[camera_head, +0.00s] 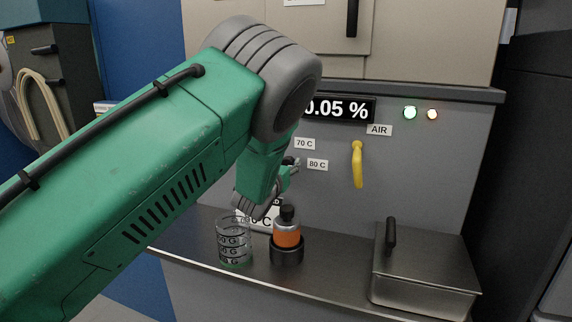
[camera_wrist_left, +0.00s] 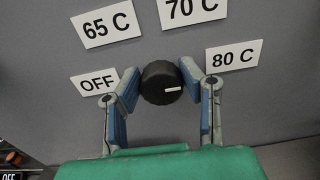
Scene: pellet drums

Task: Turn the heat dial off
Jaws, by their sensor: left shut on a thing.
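The heat dial (camera_wrist_left: 161,82) is a round black knob on the grey panel, seen in the left wrist view. Its short white mark lies on the right part of its face, low of centre. Around it are the labels OFF (camera_wrist_left: 99,82) at left, 65 C (camera_wrist_left: 107,24) at upper left, 70 C (camera_wrist_left: 192,9) at top and 80 C (camera_wrist_left: 233,56) at right. My left gripper (camera_wrist_left: 160,88) is shut on the dial, one finger on each side. In the head view my left gripper (camera_head: 292,170) is at the panel and my arm hides much of it. My right gripper is out of view.
A marked glass beaker (camera_head: 234,242) and an orange bottle (camera_head: 287,235) in a black holder stand on the steel shelf below my gripper. A lidded steel box (camera_head: 425,268) is at right. A yellow AIR lever (camera_head: 357,165) hangs on the panel.

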